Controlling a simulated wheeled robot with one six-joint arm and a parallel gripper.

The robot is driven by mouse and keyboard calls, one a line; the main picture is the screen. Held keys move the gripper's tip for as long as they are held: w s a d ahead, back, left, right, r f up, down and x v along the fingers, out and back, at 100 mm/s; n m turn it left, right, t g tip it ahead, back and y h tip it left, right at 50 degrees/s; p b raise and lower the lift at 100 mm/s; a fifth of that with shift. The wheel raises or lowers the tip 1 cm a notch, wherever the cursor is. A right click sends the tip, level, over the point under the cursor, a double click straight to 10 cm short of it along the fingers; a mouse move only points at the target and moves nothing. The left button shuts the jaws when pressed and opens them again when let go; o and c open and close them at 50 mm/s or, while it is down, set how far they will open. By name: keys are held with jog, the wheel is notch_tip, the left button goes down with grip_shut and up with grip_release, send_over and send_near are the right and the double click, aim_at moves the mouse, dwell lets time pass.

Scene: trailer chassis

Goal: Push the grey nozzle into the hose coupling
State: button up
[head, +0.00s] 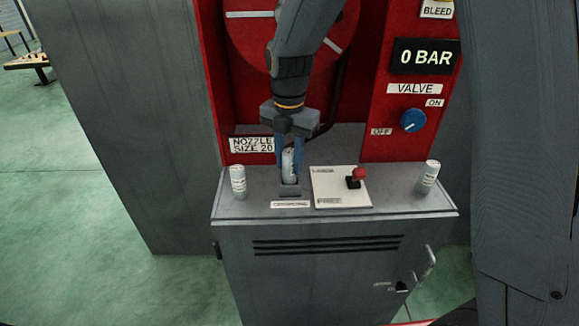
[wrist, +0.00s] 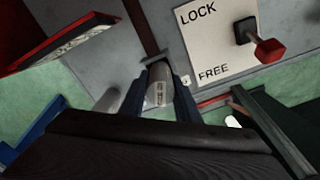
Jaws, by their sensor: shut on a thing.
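My gripper (head: 289,165) points down over the grey cabinet top, its blue fingers shut on the grey nozzle (head: 288,163). The nozzle is upright, and it also shows between the fingers in the wrist view (wrist: 159,86). The hose coupling (head: 290,191) is a dark grey block directly beneath the nozzle on the cabinet top. The nozzle's lower end meets or sits just above the coupling; I cannot tell how deep it is. A white plate marked LOCK and FREE (wrist: 207,62) lies to the right, with a red-knobbed lever (head: 357,177) on it.
Two other pale nozzles stand on the cabinet top, one at the left (head: 238,182) and one at the right (head: 429,177). A red panel behind has a 0 BAR display (head: 426,57) and a blue valve knob (head: 413,120). A sign reads NOZZLE SIZE 20 (head: 252,145).

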jog(key=shift+f, duration=1.25)
jog(key=shift+f, duration=0.1)
jog(key=o, duration=1.2)
notch_tip(320, 180, up, 12)
jog(key=b, duration=0.3)
jog(key=s+d+f+m, duration=0.6)
jog(key=s+d+m, duration=0.1)
jog(key=m, duration=0.7)
jog(key=s+d+f+m+t, duration=0.1)
jog(key=s+d+f+m, duration=0.5)
jog(key=m, duration=0.9)
jog(key=shift+s+d+f, duration=0.3)
jog(key=shift+s+d, duration=0.75)
